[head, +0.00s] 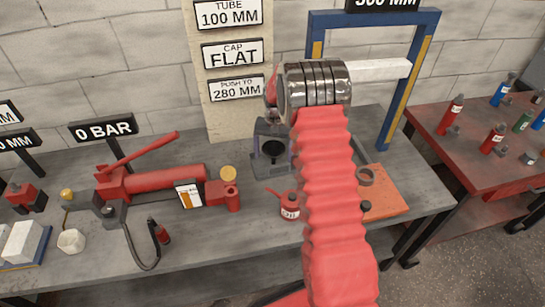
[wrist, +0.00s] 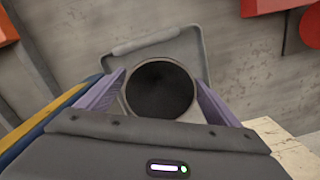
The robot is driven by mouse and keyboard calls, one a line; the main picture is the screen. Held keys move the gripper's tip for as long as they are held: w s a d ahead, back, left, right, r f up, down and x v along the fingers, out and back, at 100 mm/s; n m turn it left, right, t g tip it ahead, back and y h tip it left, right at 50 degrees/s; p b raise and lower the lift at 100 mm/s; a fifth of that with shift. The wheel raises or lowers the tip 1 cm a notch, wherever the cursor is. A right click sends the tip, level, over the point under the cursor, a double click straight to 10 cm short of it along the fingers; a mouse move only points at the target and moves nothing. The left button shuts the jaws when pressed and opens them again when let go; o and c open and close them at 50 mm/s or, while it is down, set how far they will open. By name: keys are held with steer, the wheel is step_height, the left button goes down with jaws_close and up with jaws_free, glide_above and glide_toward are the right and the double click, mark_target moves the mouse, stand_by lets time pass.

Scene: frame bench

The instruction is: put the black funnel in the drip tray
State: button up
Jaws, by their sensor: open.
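The black funnel (wrist: 160,90) shows in the wrist view as a wide, dark, round mouth with a paler rim. My gripper (wrist: 161,82) is open, with one purple finger on each side of the funnel. A shallow grey tray with a raised rim, which looks like the drip tray (wrist: 188,48), lies around and behind the funnel. In the head view the funnel (head: 273,148) shows as a dark round opening below my wrist, and the grey tray (head: 262,171) is under it. Whether the fingers touch the funnel, and how its base rests, is hidden.
A red pump (head: 165,180) with a lever and hose lies left. A red oil can (head: 290,207) stands close in front, partly beside my arm. An orange mat (head: 385,198) with a ring lies right. A blue frame (head: 420,70) stands behind.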

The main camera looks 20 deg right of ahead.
step_height(320, 180, up, 10)
steer(key=shift+d+r, duration=0.2)
steer(key=shift+d, duration=0.05)
steer(key=shift+w, duration=0.1)
stand_by(0.5)
steer(key=s+a+r+n+t, duration=0.1)
steer(key=s+a+r+n, duration=0.1)
steer(key=s+a+r, duration=0.45)
steer(key=s+a+r+n+t, duration=0.1)
steer(key=s+a+r+t, duration=0.15)
steer(key=s+r, duration=0.65)
steer(key=s+a+r+n+t, duration=0.1)
steer(key=s+a+r+n, duration=0.1)
steer(key=s, duration=0.7)
steer(key=s+a+r+n+t, duration=0.1)
steer(key=s+a, duration=0.4)
steer(key=s, duration=0.5)
steer(key=shift+s+a+r+n+h, duration=0.2)
steer(key=shift+s+r+n+h, duration=0.1)
steer(key=shift+r+n, duration=0.15)
